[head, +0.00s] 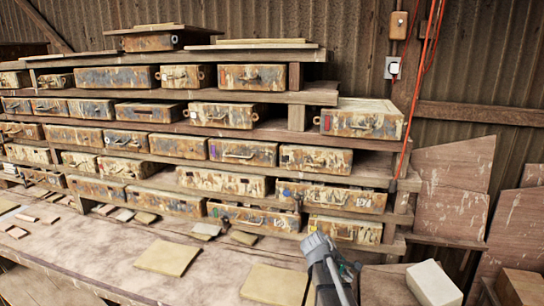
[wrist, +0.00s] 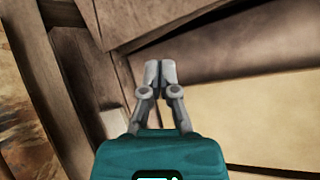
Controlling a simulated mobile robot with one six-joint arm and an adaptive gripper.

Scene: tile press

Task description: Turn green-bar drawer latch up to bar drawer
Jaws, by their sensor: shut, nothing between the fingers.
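My gripper (wrist: 160,72) is shut and empty in the wrist view, its two grey fingertips side by side. In the head view the grey end of my arm (head: 318,248) rises in front of the lower right drawers, and its fingertips cannot be made out. Worn, paint-stained drawers fill the wooden rack. A lower right drawer (head: 345,200) has a blue-purple mark and a dark piece at its left end, perhaps a latch.
The wooden bench (head: 110,245) runs along the rack's front. Tan tiles (head: 168,258) lie on it, with another tile (head: 275,284) close to my arm. A pale block (head: 433,284) stands at the right. A red cord (head: 415,95) hangs beside the rack's right end.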

